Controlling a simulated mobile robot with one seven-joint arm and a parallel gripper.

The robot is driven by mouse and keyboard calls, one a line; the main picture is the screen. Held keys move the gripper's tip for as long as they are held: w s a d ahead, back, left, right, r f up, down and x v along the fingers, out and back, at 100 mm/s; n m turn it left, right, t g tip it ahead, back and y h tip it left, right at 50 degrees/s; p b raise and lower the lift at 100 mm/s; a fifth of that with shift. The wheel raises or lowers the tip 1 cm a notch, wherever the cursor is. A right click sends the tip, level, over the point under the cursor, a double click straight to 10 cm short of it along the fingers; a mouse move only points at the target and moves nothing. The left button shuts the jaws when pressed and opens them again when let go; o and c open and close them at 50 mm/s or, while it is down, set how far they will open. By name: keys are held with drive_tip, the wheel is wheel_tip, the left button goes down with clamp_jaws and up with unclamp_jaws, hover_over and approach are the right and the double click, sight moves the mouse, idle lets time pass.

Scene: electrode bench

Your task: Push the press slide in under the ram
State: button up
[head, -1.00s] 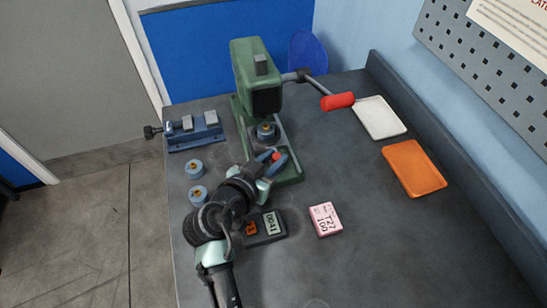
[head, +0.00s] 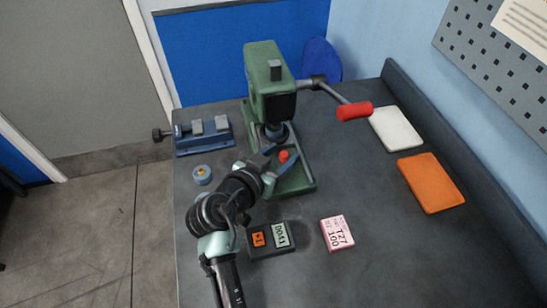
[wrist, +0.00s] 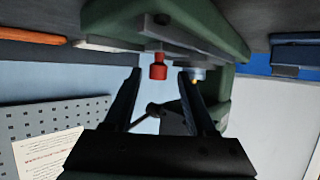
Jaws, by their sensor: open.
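The green press (head: 266,88) stands at the back of the bench, its ram over the base. The press slide shows its red knob (head: 283,155) at the front, on the green base. A round blue-grey piece (head: 276,134) sits behind the knob, close under the ram. My gripper (head: 275,166) is open at the front of the slide, its fingers on either side of the knob. In the wrist view the red knob (wrist: 158,68) shows between the fingertips; I cannot tell whether they touch it. A blue piece with a yellow centre (wrist: 197,75) is partly hidden by the right finger.
The press lever with its red grip (head: 354,111) reaches right. A blue vise-like fixture (head: 203,136) and a blue disc (head: 202,174) are at left. A dark display box (head: 270,239) and a pink labelled block (head: 337,233) lie in front. White (head: 396,128) and orange (head: 431,183) trays lie right.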

drive_tip(key=v, duration=1.3)
drive_tip(key=shift+b, duration=0.45)
drive_tip(key=shift+w+r, duration=0.1)
drive_tip(key=shift+w, duration=0.05)
